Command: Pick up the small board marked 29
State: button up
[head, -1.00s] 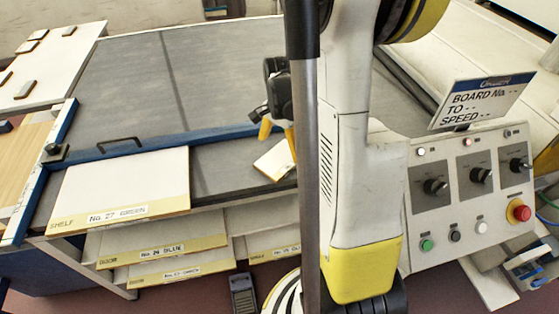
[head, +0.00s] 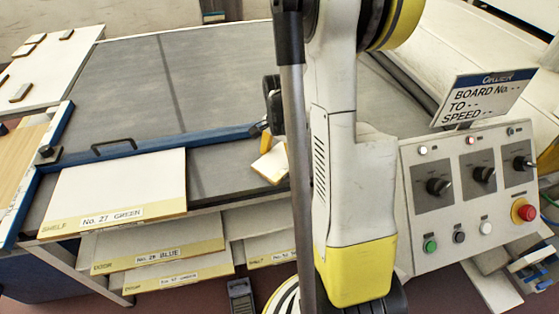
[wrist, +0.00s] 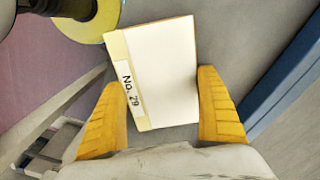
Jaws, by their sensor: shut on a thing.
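The small board marked No. 29 (wrist: 162,70) is white with a pale yellow strip and a label along its left edge in the wrist view. My gripper (wrist: 158,80) is shut on it, with one yellow finger at its left edge and one at its right edge. In the head view the small board (head: 268,165) is at the front edge of the grey table, just below my gripper (head: 262,135). My arm hides part of the gripper. I cannot tell whether the board is clear of the surface.
A large board marked No. 27 GREEN (head: 115,187) lies at the table's front left, with a blue rail (head: 170,138) behind it. Other boards, including No. 28 BLUE (head: 150,250), lie lower. A control panel (head: 470,205) with a sign (head: 485,98) stands right. The grey table (head: 215,75) behind is clear.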

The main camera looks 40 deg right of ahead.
aim_at(280, 160)
jog(key=shift+r, duration=0.1)
notch_tip(280, 160, up, 5)
jog(key=shift+s+f+p, duration=0.1)
jog(key=shift+f+p, duration=0.1)
jog(key=shift+p, duration=0.95)
jog(key=s+d+r+p, duration=0.3)
jog(key=s+r, duration=0.3)
jog(key=s, duration=0.4)
jog(key=shift+s+d, duration=0.4)
jog(key=shift+d, duration=0.05)
